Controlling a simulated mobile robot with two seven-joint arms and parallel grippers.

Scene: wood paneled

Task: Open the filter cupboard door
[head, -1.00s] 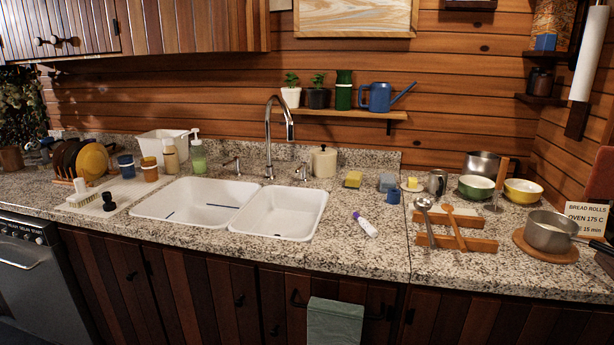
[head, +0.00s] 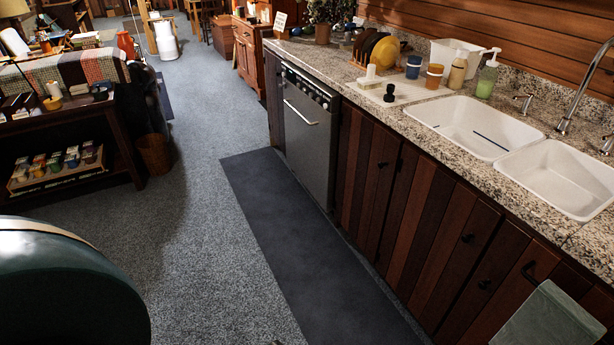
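Dark wood-plank cupboard doors (head: 420,215) run below the granite counter under the sink, and those in view look shut. A green towel (head: 545,318) hangs by a dark bar handle (head: 532,271) at the lower right and hides part of the front there. No label shows which door is the filter cupboard. Neither of my grippers is in view.
A steel dishwasher (head: 308,125) adjoins the cupboards. A dark mat (head: 290,240) lies along their foot, with open grey carpet (head: 200,215) to the left. A dark table (head: 75,125) and a basket (head: 153,154) stand further left. The double sink (head: 475,125) is above.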

